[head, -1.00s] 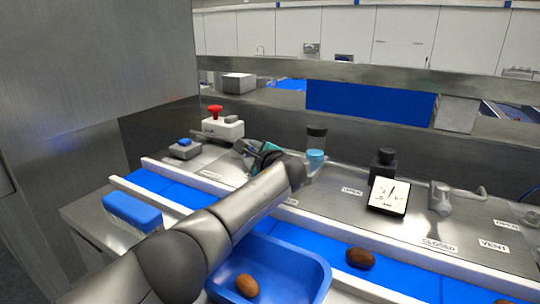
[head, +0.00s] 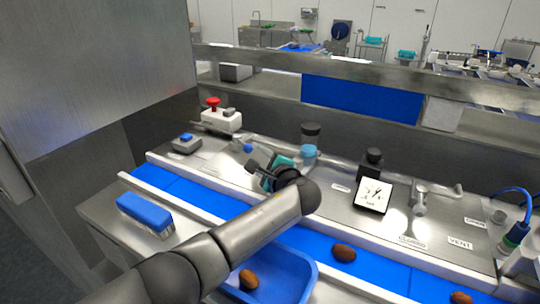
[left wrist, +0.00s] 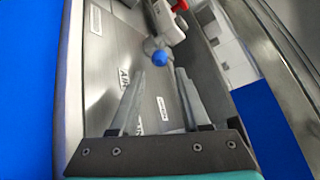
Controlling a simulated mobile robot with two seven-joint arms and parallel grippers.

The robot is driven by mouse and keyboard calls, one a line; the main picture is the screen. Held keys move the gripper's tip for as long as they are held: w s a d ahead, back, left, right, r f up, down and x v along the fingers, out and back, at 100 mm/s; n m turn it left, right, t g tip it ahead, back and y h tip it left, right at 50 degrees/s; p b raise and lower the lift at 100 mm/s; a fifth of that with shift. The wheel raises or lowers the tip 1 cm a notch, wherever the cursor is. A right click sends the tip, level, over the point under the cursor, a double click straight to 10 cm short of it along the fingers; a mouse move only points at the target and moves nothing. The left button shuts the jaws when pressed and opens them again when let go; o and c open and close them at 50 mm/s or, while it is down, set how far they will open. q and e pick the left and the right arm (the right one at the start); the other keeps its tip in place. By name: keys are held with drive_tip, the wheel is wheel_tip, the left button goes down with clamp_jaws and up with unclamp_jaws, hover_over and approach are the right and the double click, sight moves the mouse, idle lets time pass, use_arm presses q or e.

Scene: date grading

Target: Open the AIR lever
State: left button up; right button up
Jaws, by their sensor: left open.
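The AIR lever shows as a blue ball knob (head: 248,148) on a silver fitting, on the steel panel behind the belt. In the left wrist view the knob (left wrist: 160,57) sits just beyond the gap between my fingertips, with the AIR label (left wrist: 123,77) to its lower left. My left gripper (head: 254,165) is open and empty close to the knob; its two fingers (left wrist: 160,78) show apart in the left wrist view. I cannot tell whether a finger touches the knob. My right gripper is not in view.
A white box with a red button (head: 221,119) and a grey box with a blue button (head: 187,144) stand left of the lever. A blue tray (head: 310,284) and brush (head: 145,211) are in front.

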use_arm(q)
drive_tip(key=p+v, duration=0.2)
drive_tip(key=v, duration=0.2)
drive_tip(key=shift+s+d+r+p, duration=0.15)
drive_tip(key=shift+p, duration=0.2)
drive_tip(key=shift+v, duration=0.9)
